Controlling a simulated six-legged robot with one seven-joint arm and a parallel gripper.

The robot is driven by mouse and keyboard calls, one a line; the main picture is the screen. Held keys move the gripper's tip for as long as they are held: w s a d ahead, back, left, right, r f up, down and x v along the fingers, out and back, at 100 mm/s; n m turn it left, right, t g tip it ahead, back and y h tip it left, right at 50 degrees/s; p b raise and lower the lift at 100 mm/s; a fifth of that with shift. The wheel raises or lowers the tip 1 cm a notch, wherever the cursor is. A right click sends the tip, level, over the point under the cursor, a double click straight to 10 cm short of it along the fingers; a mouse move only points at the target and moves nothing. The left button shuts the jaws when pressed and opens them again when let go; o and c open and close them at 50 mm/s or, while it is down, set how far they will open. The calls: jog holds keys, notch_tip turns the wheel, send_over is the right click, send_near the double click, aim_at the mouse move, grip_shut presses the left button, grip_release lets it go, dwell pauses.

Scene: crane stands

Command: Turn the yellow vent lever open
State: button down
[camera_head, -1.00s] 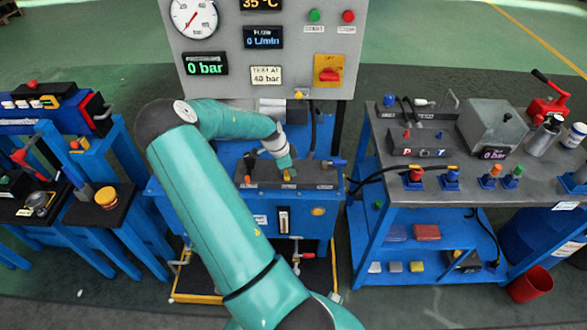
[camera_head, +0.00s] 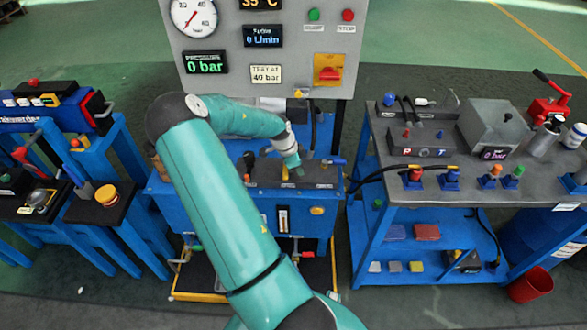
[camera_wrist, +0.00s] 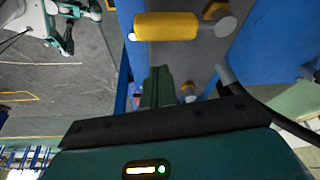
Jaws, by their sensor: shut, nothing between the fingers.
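In the wrist view a thick yellow lever grip (camera_wrist: 165,27) lies crosswise near the top of the picture, with a grey round end at its right. My gripper (camera_wrist: 160,72) is shut and empty. Its fingertips point at the area just below the yellow grip in that picture, and a gap shows between them. In the head view my gripper (camera_head: 297,170) is low over the dark valve block (camera_head: 265,174) on the blue bench.
A lever with a blue handle (camera_head: 336,161) stands just right of my gripper on the block. The grey gauge panel (camera_head: 222,85) rises behind. A tool bench (camera_head: 440,190) stands to the right and blue stands (camera_head: 122,165) to the left, with floor gaps between.

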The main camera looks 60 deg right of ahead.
jog(key=d+v, duration=0.1)
jog(key=v, duration=0.8)
jog(key=shift+r, duration=0.5)
jog(key=shift+a, duration=0.1)
jog(key=w+a+r+n+t+y, duration=0.1)
jog(key=w+a+r+n+t, duration=0.25)
jog(key=a, duration=0.55)
jog(key=w+a+r+n+y, duration=0.1)
jog(key=w+a+r+n, duration=0.2)
jog(key=a+r+n, duration=0.5)
jog(key=w+a+r+n+t+y, duration=0.1)
jog(key=w+a+r+t, duration=0.15)
jog(key=a, duration=0.85)
jog(key=s+a+r+n, duration=0.3)
jog(key=a+n, duration=0.2)
jog(key=a, duration=0.2)
jog(key=s+a+r+n+t, duration=0.1)
jog(key=s+a+r+n, duration=0.3)
jog(key=a, duration=0.3)
jog(key=s+a+r+n+t, duration=0.1)
jog(key=s+a+r+n, duration=0.3)
jog(key=a+n, duration=0.2)
jog(key=shift+a+r+h, duration=0.2)
jog(key=shift+a+h, duration=0.1)
jog(key=shift+a, duration=0.15)
jog(key=shift+s+d, duration=0.15)
